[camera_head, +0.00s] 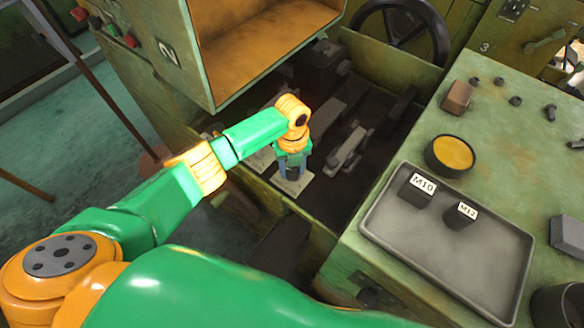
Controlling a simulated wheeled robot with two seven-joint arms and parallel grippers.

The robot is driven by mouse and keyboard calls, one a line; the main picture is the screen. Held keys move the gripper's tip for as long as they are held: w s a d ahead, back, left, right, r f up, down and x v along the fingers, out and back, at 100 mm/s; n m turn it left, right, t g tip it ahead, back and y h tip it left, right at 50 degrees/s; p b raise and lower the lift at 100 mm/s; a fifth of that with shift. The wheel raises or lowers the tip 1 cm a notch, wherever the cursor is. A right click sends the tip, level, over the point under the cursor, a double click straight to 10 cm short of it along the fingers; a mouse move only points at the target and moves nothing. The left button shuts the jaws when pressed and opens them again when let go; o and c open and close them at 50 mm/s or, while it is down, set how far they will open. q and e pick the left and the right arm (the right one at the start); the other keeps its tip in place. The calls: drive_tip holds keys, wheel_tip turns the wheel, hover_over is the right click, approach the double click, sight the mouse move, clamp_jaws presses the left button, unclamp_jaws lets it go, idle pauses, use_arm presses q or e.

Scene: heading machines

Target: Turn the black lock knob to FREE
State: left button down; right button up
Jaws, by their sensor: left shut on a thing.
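My left arm comes in from the lower left and reaches down to the dark recess of the machine. My left gripper (292,173) points down over a small pale plate (300,187) in that recess. It is shut on a small dark thing at the plate, which I take to be the black lock knob (292,175). The fingers and wrist hide most of the knob. I cannot read any FREE mark or tell which way the knob points. My right gripper is not in view.
An open orange-lined box (255,45) of the machine overhangs the recess. A black handwheel (400,30) stands behind. On the green bench at right are a grey tray (440,255) with blocks marked M10 (418,190) and M12 (460,215), and a yellow-filled bowl (451,154).

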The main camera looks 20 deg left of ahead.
sight(292, 171)
use_arm(q)
drive_tip(key=shift+m, duration=0.7)
drive_tip(key=shift+s, duration=0.1)
drive_tip(key=shift+c, duration=1.9)
unclamp_jaws()
wheel_tip(292, 171, up, 7)
drive_tip(key=shift+r, duration=0.1)
